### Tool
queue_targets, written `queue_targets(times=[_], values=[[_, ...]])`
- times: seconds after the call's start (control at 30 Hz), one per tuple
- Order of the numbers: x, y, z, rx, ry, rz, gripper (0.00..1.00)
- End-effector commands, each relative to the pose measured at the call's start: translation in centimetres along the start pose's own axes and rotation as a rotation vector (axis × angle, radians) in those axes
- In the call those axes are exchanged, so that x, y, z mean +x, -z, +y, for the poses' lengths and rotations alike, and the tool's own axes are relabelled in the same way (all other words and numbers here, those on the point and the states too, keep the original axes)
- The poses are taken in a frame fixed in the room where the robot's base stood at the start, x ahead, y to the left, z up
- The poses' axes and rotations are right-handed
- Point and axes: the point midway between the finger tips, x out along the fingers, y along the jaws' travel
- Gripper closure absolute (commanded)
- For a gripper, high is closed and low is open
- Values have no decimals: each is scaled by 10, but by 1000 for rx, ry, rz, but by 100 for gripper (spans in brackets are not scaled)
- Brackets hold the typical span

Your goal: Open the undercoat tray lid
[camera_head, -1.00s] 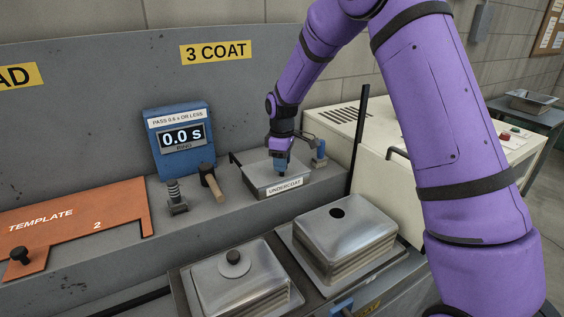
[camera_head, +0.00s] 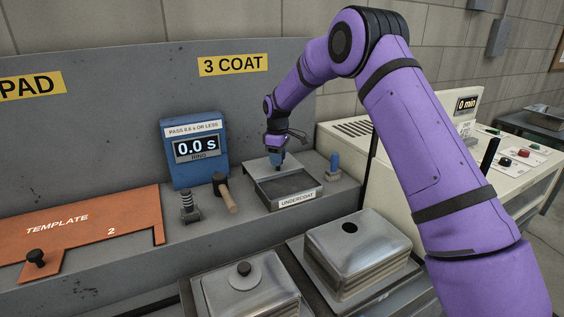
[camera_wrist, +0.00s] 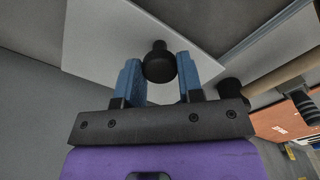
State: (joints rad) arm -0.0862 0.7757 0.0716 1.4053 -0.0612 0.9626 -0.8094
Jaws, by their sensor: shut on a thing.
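The undercoat tray (camera_head: 270,203) is a grey metal box with an "UNDERCOAT" label on its front, on the shelf. Its dark inside shows from above. My gripper (camera_head: 278,162) is at the tray's back edge, its blue fingers pointing down. In the wrist view, the two blue fingers stand either side of a round black knob (camera_wrist: 159,62), shut on it. The knob sits on a flat pale grey plate, the lid (camera_wrist: 110,35).
A small blue-topped post (camera_head: 334,163) stands right of the tray. A wooden-handled tool (camera_head: 225,190), a spring-like post (camera_head: 188,204) and a blue timer (camera_head: 195,150) are to its left. Two metal boxes, one with a black knob (camera_head: 243,268), sit in front. A cream machine (camera_head: 410,165) is at right.

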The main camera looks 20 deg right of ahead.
Motion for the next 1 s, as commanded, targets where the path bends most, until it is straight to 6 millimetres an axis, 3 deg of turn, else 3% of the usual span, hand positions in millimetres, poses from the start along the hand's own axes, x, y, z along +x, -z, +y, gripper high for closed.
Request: queue_targets(times=[0.27,0.3,0.4,0.77,1.0], values=[[0,0,1,1,-1,0,100],[0,0,1,1,-1,0,59],[0,0,0,1,-1,0,40],[-6,0,0,0,-1,1,40],[-43,1,1,0,-3,3,40]])
